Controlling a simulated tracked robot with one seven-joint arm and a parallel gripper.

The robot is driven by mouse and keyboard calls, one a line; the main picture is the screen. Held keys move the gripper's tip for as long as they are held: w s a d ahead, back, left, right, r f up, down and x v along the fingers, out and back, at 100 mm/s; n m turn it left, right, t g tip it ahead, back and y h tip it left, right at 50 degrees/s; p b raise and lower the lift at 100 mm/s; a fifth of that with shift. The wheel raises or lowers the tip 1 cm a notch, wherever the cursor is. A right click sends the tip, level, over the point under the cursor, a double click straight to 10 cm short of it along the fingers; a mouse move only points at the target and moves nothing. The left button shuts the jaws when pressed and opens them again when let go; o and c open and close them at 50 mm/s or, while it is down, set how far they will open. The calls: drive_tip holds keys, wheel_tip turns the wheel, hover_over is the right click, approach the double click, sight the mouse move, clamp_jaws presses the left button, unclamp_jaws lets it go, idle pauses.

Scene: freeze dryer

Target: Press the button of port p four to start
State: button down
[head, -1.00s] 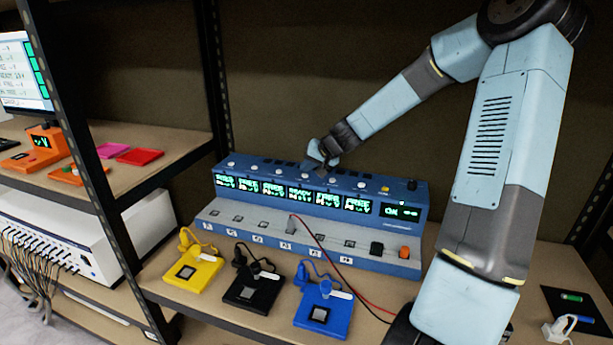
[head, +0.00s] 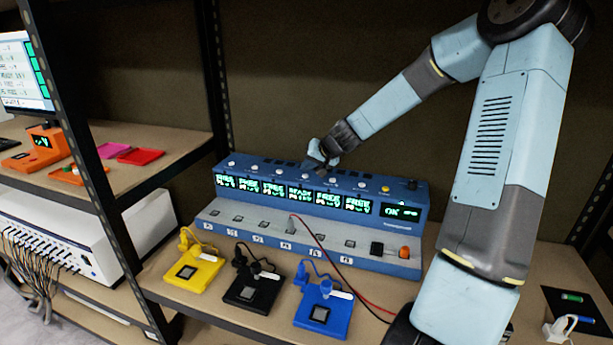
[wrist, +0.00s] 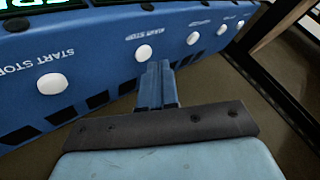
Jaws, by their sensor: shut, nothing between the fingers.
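A blue port station (head: 420,215) stands on the shelf with a row of small displays and white round buttons along its top. The fourth display from the left (head: 299,193) seems to read READY; the others seem to read FREE. The fourth port's button (head: 306,175) is just in front of my gripper (head: 312,163). In the wrist view my gripper (wrist: 158,68) is shut and empty, its tips close to that white button (wrist: 143,53). I cannot tell whether they touch it. A neighbouring button (wrist: 52,84) is at the left.
Red and black leads (head: 335,272) run from the station's front ledge. Yellow (head: 205,275), black (head: 266,300) and blue (head: 338,322) holders with cables lie in front. A black shelf post (head: 215,75) stands at the left. A yellow button (head: 385,189) is at the station's right end.

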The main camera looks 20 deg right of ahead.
sight(308, 176)
drive_tip(key=shift+f, duration=0.15)
idle(0.5)
drive_tip(key=shift+f, duration=0.3)
idle(0.5)
drive_tip(key=shift+r, duration=0.55)
wheel_tip(308, 176, up, 6)
idle(0.9)
idle(0.4)
